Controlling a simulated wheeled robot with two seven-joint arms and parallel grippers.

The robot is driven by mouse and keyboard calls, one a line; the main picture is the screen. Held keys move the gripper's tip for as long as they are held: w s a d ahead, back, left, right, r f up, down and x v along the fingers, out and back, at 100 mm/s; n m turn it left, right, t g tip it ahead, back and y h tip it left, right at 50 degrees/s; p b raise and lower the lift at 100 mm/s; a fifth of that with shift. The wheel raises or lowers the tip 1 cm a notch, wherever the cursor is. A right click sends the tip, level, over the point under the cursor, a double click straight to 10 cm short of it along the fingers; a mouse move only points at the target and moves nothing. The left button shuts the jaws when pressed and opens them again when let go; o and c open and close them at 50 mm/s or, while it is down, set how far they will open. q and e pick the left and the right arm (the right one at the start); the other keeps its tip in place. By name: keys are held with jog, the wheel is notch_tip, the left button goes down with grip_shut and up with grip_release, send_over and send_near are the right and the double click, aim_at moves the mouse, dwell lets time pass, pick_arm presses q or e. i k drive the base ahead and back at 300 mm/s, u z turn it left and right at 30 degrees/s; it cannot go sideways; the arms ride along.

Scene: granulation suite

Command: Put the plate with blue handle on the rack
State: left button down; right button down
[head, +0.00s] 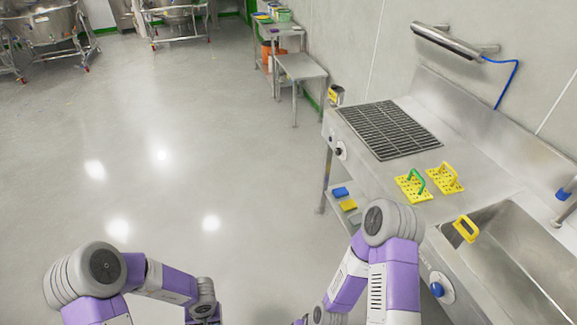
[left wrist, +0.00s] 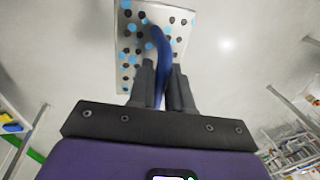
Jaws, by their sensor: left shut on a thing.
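My left gripper (left wrist: 162,72) is shut on the blue handle (left wrist: 160,45) of a pale plate in the left wrist view. The plate (left wrist: 132,62) is covered with blue and black spots and is held out beyond the fingertips over pale floor. In the head view the left gripper and this plate are out of frame; only my left arm shows at lower left. A dark slatted rack (head: 388,130) lies in the steel counter at right, with no plate on it. My right gripper is out of frame below.
On the steel counter (head: 392,174), a green-handled yellow plate (head: 411,189) and an all-yellow one (head: 445,181) stand near the rack. Another yellow handle (head: 465,229) shows at the sink (head: 510,245). Small tables (head: 300,67) stand farther back. The floor at left is clear.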

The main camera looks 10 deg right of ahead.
aim_at(382, 125)
jog(key=i, duration=2.95)
jog(key=z, duration=3.25)
